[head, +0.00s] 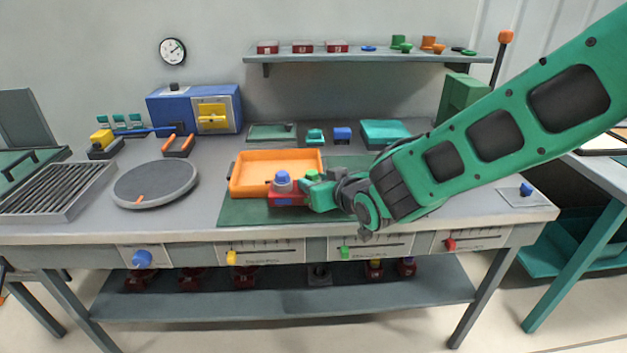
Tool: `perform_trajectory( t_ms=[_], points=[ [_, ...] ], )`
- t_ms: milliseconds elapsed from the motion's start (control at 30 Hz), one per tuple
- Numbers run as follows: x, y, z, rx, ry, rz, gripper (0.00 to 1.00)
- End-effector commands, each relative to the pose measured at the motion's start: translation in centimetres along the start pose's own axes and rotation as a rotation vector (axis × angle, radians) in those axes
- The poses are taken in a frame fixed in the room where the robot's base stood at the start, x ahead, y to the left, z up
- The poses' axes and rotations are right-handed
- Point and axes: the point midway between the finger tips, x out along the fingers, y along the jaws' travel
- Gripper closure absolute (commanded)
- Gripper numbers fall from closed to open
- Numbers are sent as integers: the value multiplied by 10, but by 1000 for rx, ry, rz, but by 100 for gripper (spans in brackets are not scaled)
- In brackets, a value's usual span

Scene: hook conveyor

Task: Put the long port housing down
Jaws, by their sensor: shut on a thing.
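The long port housing, a red block (287,199), is at the front right corner of the orange tray (240,192), with a grey-and-blue cap on its left end and a green part near its right end. My gripper (308,192) reaches in from the right and is shut on the red housing. The fingers and wrist hide the housing's right side. The housing covers part of the tray's front edge, and I cannot tell whether it touches the green mat (245,213) or hangs just above it.
A grey turntable (155,185) and a ribbed rack (60,190) stand left. A blue machine (195,108) and small blocks stand behind. A teal box (385,134) is beyond my arm. The mat's front left is clear. Sliders and a blue knob (142,259) line the front edge.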

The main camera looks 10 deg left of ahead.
Motion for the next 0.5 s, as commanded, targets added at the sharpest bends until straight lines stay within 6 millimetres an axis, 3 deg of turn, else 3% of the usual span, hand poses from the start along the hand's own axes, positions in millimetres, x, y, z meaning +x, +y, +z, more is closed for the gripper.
perform_trajectory(
  t_ms=[500],
  points=[
    [16,1,32,0,10,0,100]
  ],
)
